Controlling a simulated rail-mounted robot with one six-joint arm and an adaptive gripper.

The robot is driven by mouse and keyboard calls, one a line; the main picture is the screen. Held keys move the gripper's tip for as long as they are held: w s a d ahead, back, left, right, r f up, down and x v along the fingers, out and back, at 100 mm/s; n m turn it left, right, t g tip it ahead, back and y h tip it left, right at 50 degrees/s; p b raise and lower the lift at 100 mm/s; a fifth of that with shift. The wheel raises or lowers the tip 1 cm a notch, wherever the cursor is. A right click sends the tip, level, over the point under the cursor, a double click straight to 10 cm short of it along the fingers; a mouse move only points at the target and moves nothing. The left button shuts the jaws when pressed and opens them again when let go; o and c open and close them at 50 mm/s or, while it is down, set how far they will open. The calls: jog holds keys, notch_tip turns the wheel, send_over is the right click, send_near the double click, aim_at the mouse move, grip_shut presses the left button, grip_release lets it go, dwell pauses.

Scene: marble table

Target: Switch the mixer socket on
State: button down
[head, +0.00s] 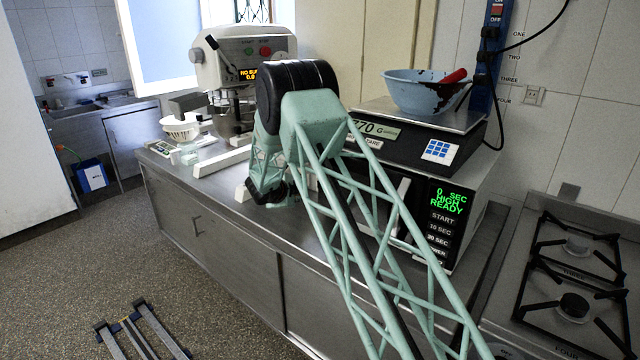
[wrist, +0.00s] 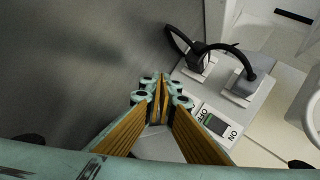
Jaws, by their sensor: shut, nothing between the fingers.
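In the wrist view a pale socket block (wrist: 257,97) carries two black plugs with cables, the left plug (wrist: 198,66) and the right plug (wrist: 240,82). My arm hides the gripper there.
The steel counter (head: 232,225) also holds a small scale (head: 163,149) and a microwave (head: 445,215). A larger scale (head: 420,118) with a blue bowl (head: 415,92) sits on the microwave. A blue socket strip (head: 487,60) hangs on the wall. A gas hob (head: 560,275) is at right.

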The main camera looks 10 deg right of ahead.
dwell(0.4)
jog(key=shift+w+d+r+p, duration=0.3)
jog(key=shift+w+d, duration=0.6)
jog(key=shift+d, duration=0.2)
jog(key=shift+w+d+r+p, duration=0.15)
jog(key=shift+w+d+p, duration=0.15)
jog(key=shift+w+d, duration=0.7)
jog(key=shift+w+d+r+p, duration=0.1)
jog(key=shift+w+d+p, duration=0.3)
jog(key=shift+d, duration=0.25)
jog(key=shift+w+d+r+p, duration=0.1)
jog(key=shift+w+d+p, duration=0.25)
jog(key=shift+d, duration=0.3)
jog(key=shift+w+d+r+p, duration=0.1)
jog(key=shift+w+d+p, duration=0.4)
jog(key=shift+d+p, duration=0.05)
dwell(0.6)
jog(key=shift+s+a, duration=0.15)
dwell(0.3)
jog(key=shift+s+a, duration=0.3)
jog(key=shift+a, duration=0.1)
jog(key=shift+a, duration=0.1)
dwell(0.4)
